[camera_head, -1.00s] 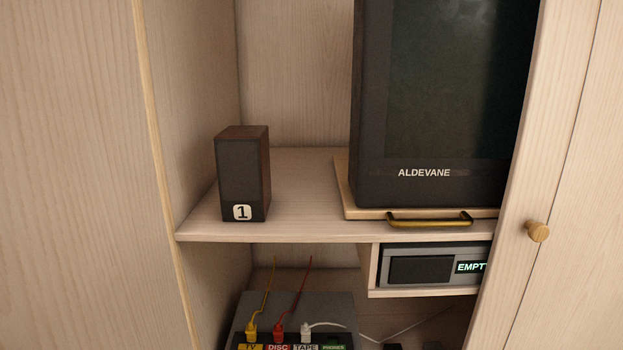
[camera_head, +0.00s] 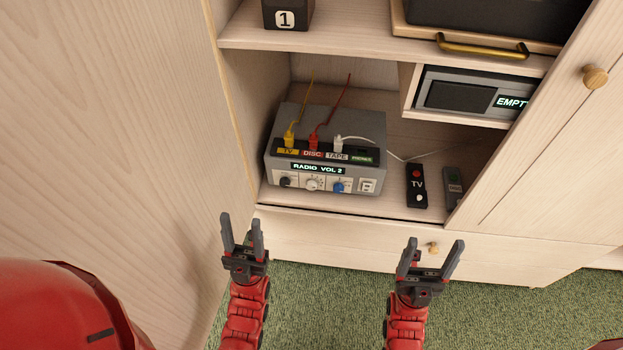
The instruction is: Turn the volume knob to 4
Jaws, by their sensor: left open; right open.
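The grey amplifier box (camera_head: 280,125) stands on the lower shelf at the left of the cabinet. Its lit display (camera_head: 318,168) reads "RADIO VOL 2". Below the display is a row of knobs: a black knob (camera_head: 286,181), a white knob (camera_head: 312,184) and a blue knob (camera_head: 338,187). Their labels are too small to read, so I cannot tell which is the volume knob. My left gripper (camera_head: 242,220) is open and empty, below and left of the amplifier. My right gripper (camera_head: 436,244) is open and empty, in front of the drawer, lower right of the amplifier.
Yellow, red and white plugs sit in sockets on the amplifier's top front. A TV remote (camera_head: 416,186) and a grey remote (camera_head: 453,187) lie right of it. The cabinet's left panel (camera_head: 150,150) stands beside my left gripper.

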